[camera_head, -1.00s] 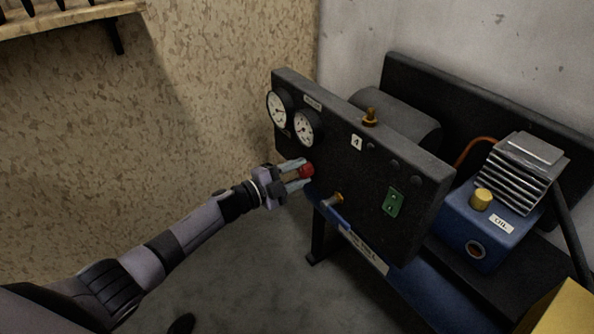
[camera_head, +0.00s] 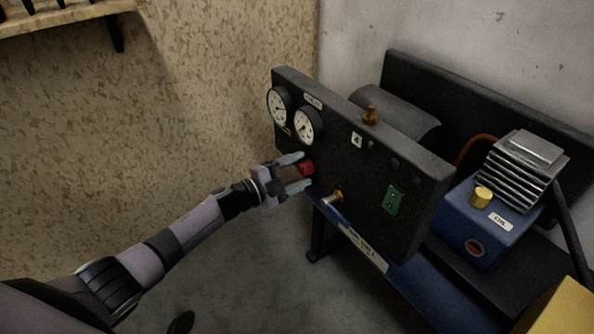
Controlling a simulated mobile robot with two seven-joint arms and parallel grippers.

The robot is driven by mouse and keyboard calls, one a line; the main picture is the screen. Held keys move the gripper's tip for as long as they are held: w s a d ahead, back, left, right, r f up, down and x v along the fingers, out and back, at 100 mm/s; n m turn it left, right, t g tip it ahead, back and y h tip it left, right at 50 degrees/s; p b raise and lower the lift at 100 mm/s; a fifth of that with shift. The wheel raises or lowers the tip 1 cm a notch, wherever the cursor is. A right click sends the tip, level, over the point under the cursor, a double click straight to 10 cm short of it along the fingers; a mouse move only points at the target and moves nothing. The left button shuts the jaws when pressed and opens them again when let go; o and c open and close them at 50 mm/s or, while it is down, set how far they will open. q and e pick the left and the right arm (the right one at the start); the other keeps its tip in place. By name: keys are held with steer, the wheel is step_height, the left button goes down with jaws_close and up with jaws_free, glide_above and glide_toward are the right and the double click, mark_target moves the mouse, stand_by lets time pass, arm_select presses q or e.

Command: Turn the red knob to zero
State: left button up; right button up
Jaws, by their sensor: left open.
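The red knob (camera_head: 307,168) sticks out from the front of a black control panel (camera_head: 345,165), below two round white gauges. My left gripper (camera_head: 298,173) is open in front of the knob. One finger is above the knob and the other below it, with the knob at the fingertips between them. I cannot tell whether either finger touches it. Any marking for zero on the knob is too small to see. My right gripper is not in view.
Two gauges (camera_head: 280,105) (camera_head: 304,126) sit above the knob. A brass valve (camera_head: 334,198) and a green switch (camera_head: 394,200) are to its right. A blue compressor (camera_head: 484,231) stands further right.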

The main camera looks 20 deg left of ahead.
arm_select(q)
steer(key=shift+s+a, duration=0.35)
steer(key=p+v, duration=0.1)
steer(key=v, duration=0.5)
steer(key=shift+p, duration=0.4)
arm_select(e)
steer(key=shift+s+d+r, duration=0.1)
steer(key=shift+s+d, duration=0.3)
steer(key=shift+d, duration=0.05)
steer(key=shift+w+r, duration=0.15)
